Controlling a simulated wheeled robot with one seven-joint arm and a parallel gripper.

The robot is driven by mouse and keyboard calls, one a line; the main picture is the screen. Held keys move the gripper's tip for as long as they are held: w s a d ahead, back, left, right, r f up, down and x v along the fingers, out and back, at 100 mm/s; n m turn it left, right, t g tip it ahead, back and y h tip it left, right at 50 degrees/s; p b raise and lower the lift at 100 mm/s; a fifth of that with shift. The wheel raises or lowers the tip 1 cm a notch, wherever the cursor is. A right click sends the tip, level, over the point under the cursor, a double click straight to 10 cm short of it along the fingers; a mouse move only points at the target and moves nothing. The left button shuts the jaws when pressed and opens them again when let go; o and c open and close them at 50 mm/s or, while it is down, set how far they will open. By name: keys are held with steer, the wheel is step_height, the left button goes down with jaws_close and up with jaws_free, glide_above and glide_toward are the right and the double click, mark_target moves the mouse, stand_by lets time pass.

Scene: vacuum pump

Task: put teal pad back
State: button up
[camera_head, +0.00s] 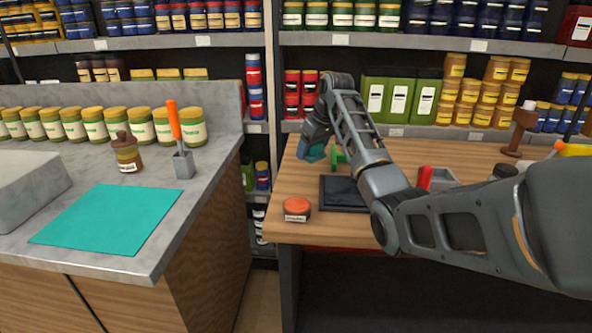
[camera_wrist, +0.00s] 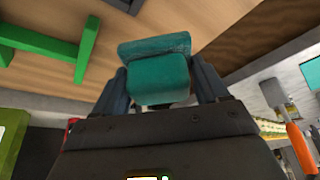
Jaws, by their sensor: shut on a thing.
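My gripper (camera_head: 309,143) is shut on a teal pad (camera_head: 314,154) above the far left part of the wooden table. In the wrist view the pad (camera_wrist: 157,72) is a thick, rounded teal block between the two fingers (camera_wrist: 158,88), with a slab-like part at its far end. The arm partly hides the table behind it. A small green frame (camera_head: 339,158) stands just right of the pad, and it also shows at upper left in the wrist view (camera_wrist: 52,42). A flat teal mat (camera_head: 110,218) lies on the grey counter at the left.
A dark tray (camera_head: 343,194) and an orange-lidded jar (camera_head: 297,209) sit at the table's front left. A red-handled item (camera_head: 425,177) stands behind my arm. The counter holds a brown jar (camera_head: 127,156) and a grey holder (camera_head: 184,165) with an orange-handled tool. A gap separates counter and table.

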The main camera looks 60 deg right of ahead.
mark_target(294, 179)
steer(key=w+a+f, duration=0.2)
steer(key=a, duration=0.1)
steer(key=shift+w+a+f+p, duration=0.15)
steer(key=shift+w+f+p, duration=0.05)
steer(key=shift+w+p, duration=0.2)
steer(key=shift+w+a+f, duration=0.15)
steer(key=shift+a+f, duration=0.1)
steer(key=shift+f, duration=0.15)
steer(key=shift+f+p, duration=0.35)
steer(key=shift+f, duration=1.5)
steer(key=shift+f, duration=0.15)
steer(key=o, duration=1)
steer(key=b+v, duration=0.1)
steer(key=v, duration=1.1)
steer(key=shift+r, duration=0.2)
